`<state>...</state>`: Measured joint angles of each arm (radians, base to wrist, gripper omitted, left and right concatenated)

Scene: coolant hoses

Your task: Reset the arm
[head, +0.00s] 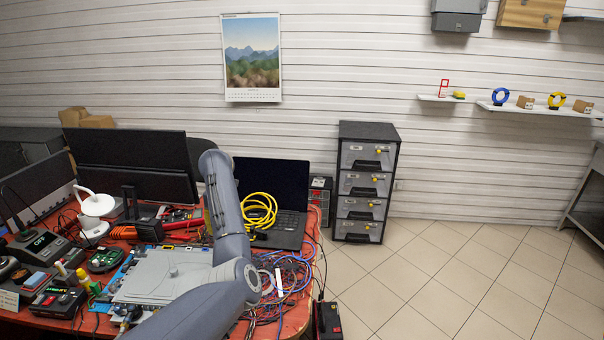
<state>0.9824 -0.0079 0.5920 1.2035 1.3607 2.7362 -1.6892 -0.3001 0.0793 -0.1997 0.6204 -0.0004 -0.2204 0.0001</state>
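One of my grey arms (230,235) comes in from the bottom left and rises over the red workbench. It bends at a joint near the bench's front and reaches up to a rounded end in front of the dark monitor and laptop. No gripper fingers show on it. My other arm is out of the picture. Coolant hoses cannot be made out for certain; a coiled yellow cable or hose (259,212) lies on the open laptop (284,227), just right of the arm.
The red workbench (298,318) is crowded with a monitor (130,150), a white lamp (95,205), a grey flat case (160,275), instruments and tangled wires (285,275). A drawer cabinet (366,180) stands behind. Wall shelves (540,108) hold small items. The tiled floor (450,275) at right is clear.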

